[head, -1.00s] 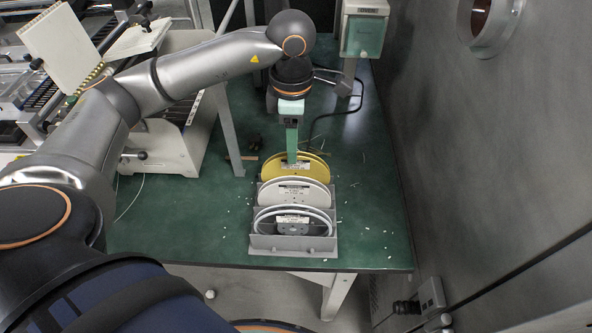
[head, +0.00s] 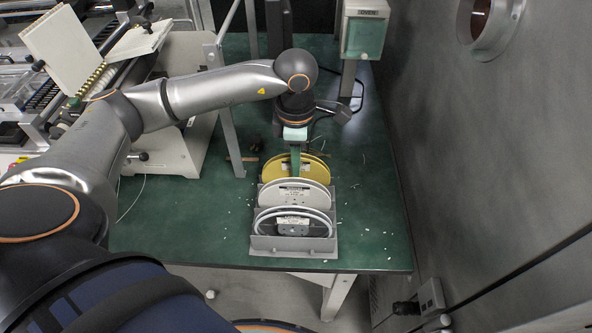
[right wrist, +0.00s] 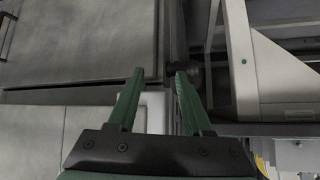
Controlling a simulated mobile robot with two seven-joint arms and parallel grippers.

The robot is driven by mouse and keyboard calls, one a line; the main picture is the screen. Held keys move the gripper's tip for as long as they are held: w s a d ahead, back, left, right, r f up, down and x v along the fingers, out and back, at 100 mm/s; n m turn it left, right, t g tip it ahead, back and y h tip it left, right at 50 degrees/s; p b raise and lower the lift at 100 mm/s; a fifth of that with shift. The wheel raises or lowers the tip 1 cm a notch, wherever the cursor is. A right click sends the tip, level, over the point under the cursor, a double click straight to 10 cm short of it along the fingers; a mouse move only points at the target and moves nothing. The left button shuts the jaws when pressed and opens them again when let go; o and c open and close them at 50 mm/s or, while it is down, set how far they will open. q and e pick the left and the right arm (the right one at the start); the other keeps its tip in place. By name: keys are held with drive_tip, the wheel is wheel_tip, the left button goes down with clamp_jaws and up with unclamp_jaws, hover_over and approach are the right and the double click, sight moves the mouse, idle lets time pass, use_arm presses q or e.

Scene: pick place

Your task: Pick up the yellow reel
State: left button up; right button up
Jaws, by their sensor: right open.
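The yellow reel (head: 269,170) stands upright at the back of a grey rack (head: 262,243) in the head view. My left gripper (head: 295,168) points down at the reel's upper part, its green fingers overlapping it in the picture. The finger tips are hidden behind the white reel or against the yellow one, so I cannot tell whether they are open or shut. My right gripper (right wrist: 160,78) is open and empty in the right wrist view, away from the reels.
A white reel (head: 312,192) and a front reel with a pale rim (head: 262,220) stand in the rack before the yellow one. A grey wall (head: 450,150) rises on the right.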

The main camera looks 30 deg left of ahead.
use_arm(q)
clamp_jaws()
idle(0.9)
